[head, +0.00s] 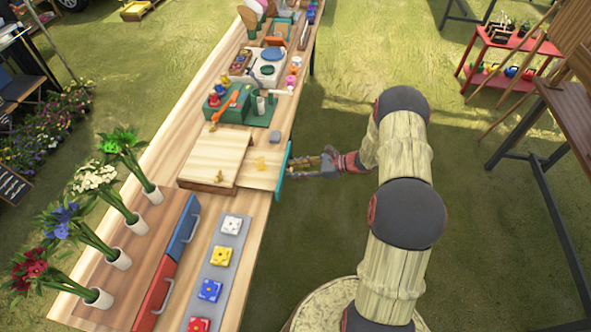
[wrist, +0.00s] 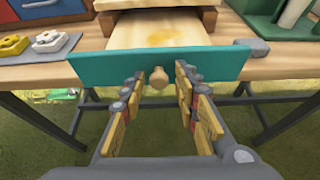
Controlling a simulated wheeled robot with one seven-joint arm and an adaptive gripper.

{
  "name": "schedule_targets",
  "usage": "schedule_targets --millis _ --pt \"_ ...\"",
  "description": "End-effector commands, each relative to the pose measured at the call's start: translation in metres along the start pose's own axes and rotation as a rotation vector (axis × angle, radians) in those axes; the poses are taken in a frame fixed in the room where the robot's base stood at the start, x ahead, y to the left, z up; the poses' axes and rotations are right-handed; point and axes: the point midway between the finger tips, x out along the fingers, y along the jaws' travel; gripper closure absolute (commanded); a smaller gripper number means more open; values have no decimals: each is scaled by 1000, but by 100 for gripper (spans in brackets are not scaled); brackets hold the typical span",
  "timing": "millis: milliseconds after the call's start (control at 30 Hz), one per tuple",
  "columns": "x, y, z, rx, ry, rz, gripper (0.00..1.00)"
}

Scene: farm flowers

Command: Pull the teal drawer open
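The teal drawer front (head: 284,172) stands out from the wooden box (head: 212,158) on the table, with the light wooden drawer bottom showing between them. In the wrist view the teal front (wrist: 95,67) spans the middle, with a round wooden knob (wrist: 159,79) at its centre. The drawer is partly out, its wooden inside (wrist: 160,32) visible with a yellowish patch. My gripper (head: 327,165) is at the teal front, on the side away from the box. In the wrist view my gripper (wrist: 159,74) is open, its fingertips on either side of the knob with gaps.
Blue and red drawers (head: 184,228) and a grey strip (head: 212,278) with coloured tiles lie nearer on the table. A grey block (head: 275,137) sits near the drawer's far side. A green stand (head: 228,108) is farther along. Grass beside the table is clear.

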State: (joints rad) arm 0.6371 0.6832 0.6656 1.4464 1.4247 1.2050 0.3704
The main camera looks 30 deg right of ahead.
Motion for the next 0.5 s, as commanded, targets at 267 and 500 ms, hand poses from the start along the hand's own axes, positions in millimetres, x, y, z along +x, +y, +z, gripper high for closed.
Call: schedule_targets --millis 267,500 --pt "0 1 0 1 0 1 64" --pt "-16 0 0 1 0 -2 64"
